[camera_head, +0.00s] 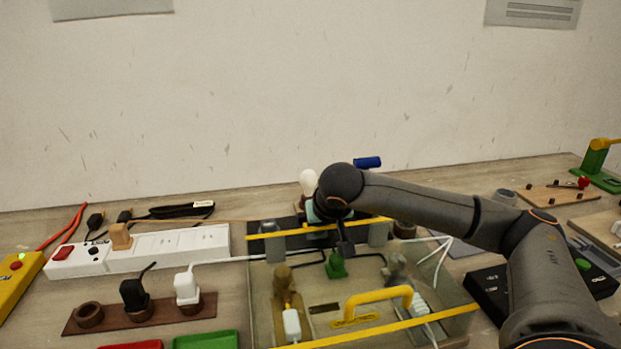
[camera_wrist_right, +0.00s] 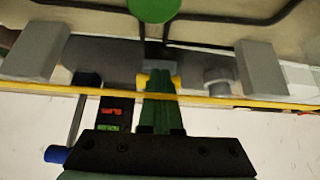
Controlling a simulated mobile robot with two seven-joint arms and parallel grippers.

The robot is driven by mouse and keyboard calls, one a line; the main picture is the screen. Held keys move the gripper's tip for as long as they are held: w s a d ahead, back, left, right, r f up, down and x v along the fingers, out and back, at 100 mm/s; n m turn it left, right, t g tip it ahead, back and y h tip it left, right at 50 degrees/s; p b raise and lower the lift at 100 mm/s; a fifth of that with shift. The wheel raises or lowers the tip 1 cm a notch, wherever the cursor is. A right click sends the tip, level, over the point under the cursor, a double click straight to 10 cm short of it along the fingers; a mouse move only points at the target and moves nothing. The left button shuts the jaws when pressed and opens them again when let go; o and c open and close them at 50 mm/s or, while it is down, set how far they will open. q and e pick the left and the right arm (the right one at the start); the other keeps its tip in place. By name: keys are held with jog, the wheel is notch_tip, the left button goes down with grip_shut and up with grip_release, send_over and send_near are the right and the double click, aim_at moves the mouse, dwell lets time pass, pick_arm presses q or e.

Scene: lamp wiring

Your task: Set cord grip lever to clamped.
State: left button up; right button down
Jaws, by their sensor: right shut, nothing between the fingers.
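A blue-handled lever (camera_head: 367,162), which looks like the cord grip lever, stands at the back of the bench just beyond my right wrist. In the right wrist view its blue end (camera_wrist_right: 57,154) and grey rod show at lower left, beside a dark plate with red and green marks (camera_wrist_right: 111,113). My right gripper (camera_head: 345,248) points down over the rear yellow bar of the clear-topped fixture. It is shut and empty, apart from the lever, and its fingers show in the right wrist view (camera_wrist_right: 157,85). My wrist hides the lever's base in the head view. My left gripper is out of view.
The clear cover with its yellow handle (camera_head: 378,299) lies in front. Grey blocks (camera_head: 272,242) flank the gripper. A white bulb (camera_head: 308,182) stands close behind my wrist. A white power strip (camera_head: 180,246) lies left and a black box (camera_head: 490,290) right.

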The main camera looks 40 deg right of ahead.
jog(key=p+v, duration=0.1)
jog(key=v, duration=1)
jog(key=shift+r, duration=0.2)
jog(key=shift+s+a+r, duration=0.2)
jog(key=shift+s+r, duration=0.15)
jog(key=shift+r, duration=0.1)
